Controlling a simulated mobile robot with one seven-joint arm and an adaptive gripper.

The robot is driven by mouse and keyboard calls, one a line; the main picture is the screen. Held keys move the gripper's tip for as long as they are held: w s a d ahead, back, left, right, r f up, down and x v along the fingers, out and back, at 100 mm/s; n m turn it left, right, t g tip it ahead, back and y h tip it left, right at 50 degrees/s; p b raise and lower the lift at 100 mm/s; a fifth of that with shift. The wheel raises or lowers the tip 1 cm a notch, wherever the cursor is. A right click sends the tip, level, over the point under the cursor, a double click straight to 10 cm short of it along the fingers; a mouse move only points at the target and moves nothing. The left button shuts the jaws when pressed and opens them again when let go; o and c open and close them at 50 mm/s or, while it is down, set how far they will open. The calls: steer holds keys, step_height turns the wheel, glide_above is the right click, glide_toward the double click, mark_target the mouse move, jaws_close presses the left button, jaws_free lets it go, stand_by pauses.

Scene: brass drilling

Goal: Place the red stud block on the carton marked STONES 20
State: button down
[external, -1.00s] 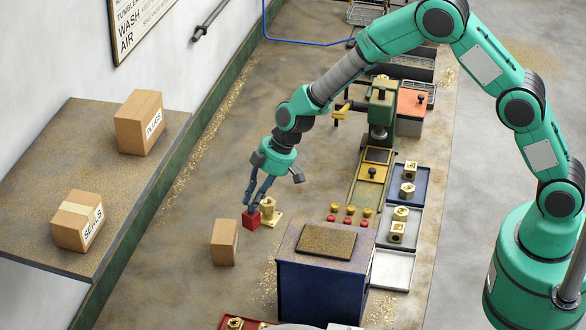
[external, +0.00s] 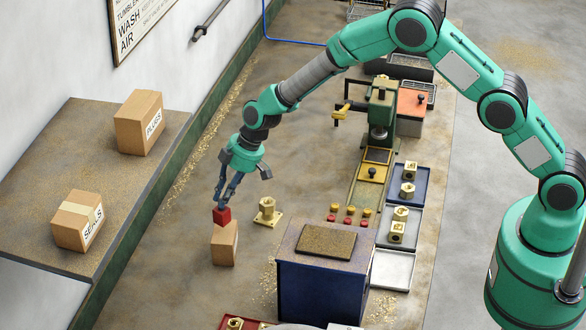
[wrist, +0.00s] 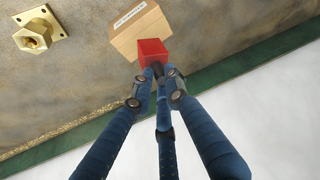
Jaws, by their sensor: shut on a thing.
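My gripper (external: 222,203) is shut on the red stud block (external: 222,216), which hangs under the fingertips. In the external view the block overlaps the upper edge of a small brown carton (external: 224,246) on the bench. I cannot tell whether it touches the carton's top. The wrist view shows the red block (wrist: 152,51) at the fingertips (wrist: 157,74), in front of the carton (wrist: 138,32), hiding part of its near side. The carton's label is too small to read there, and no label shows in the external view.
A brass hex fitting on a square flange (external: 267,212) stands right of the carton. A dark blue cabinet (external: 318,285) is further right. Cartons marked PLUGS (external: 141,122) and SEALS (external: 78,222) sit on the left shelf (external: 95,155). Bench left of the carton is clear.

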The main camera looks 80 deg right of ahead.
mark_target(225, 208)
stand_by(0.3)
steer(key=shift+f+p, duration=0.4)
steer(key=shift+f, duration=1.3)
steer(key=shift+f, duration=0.1)
steer(key=c, duration=1.7)
jaws_free()
steer(key=shift+r, duration=0.25)
steer(key=b+v, duration=0.2)
steer(key=v, duration=0.9)
steer(key=shift+s+d+r, duration=0.1)
steer(key=shift+s+r, duration=0.1)
steer(key=shift+r, duration=0.05)
